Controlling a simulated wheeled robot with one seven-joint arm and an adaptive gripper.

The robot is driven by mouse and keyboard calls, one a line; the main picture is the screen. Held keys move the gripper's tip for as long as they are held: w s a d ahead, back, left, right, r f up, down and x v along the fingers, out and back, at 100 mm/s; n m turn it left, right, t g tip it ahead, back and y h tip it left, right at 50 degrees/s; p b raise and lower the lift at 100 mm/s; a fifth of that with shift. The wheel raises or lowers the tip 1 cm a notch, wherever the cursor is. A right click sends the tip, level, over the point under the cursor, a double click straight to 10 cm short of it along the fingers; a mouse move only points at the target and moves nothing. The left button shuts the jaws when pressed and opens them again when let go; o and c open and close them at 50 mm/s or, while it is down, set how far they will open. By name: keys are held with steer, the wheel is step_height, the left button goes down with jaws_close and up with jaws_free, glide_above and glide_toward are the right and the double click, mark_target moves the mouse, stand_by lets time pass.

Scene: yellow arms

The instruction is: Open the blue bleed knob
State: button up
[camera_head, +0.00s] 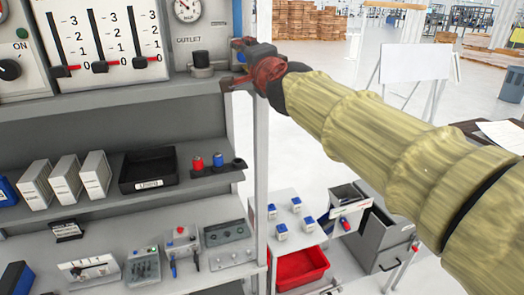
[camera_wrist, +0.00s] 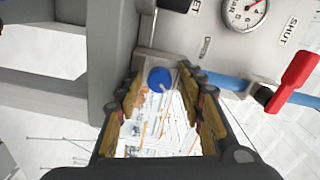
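The blue bleed knob (camera_wrist: 160,78) shows as a round blue disc in the wrist view, below the panel edge. My gripper (camera_wrist: 163,80) is open, with one finger to the left of the knob and one to the right. A gap shows between the knob and each finger, so no grip is visible; its depth relative to the fingertips is hard to tell. In the head view, my gripper (camera_head: 240,77) is at the right edge of the shelf unit, beside the outlet panel. There it hides most of the blue parts, and I cannot single out the knob.
A red lever (camera_wrist: 293,80) on a blue pipe (camera_wrist: 230,86) is close to the right of my gripper. A gauge (camera_wrist: 244,12) is above. A grey post (camera_wrist: 112,50) stands at the left. In the head view, shelves (camera_head: 120,100) fill the left side.

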steer(key=n, duration=0.4)
steer(key=n+p, duration=0.1)
steer(key=n, duration=0.3)
steer(key=shift+n, duration=0.4)
steer(key=n, duration=0.4)
steer(key=shift+p, duration=0.35)
steer(key=n, duration=0.4)
steer(key=shift+p, duration=0.3)
steer(key=shift+s+r+n, duration=0.1)
steer(key=shift+s+n, duration=0.15)
steer(key=shift+n, duration=0.45)
steer(key=p+v, duration=0.1)
steer(key=v, duration=0.6)
steer(key=s+d+f+m+g+b, duration=0.1)
steer(key=s+f+g, duration=0.3)
steer(key=f, duration=1)
steer(key=s+d+f+m+g+h+b, duration=0.1)
steer(key=s+f+g, duration=0.3)
steer(key=s+f, duration=0.5)
steer(key=shift+s+d+f+m+g+h+b, duration=0.2)
steer(key=shift+d+f+m+g+h+b, duration=0.15)
steer(key=shift+f, duration=2.15)
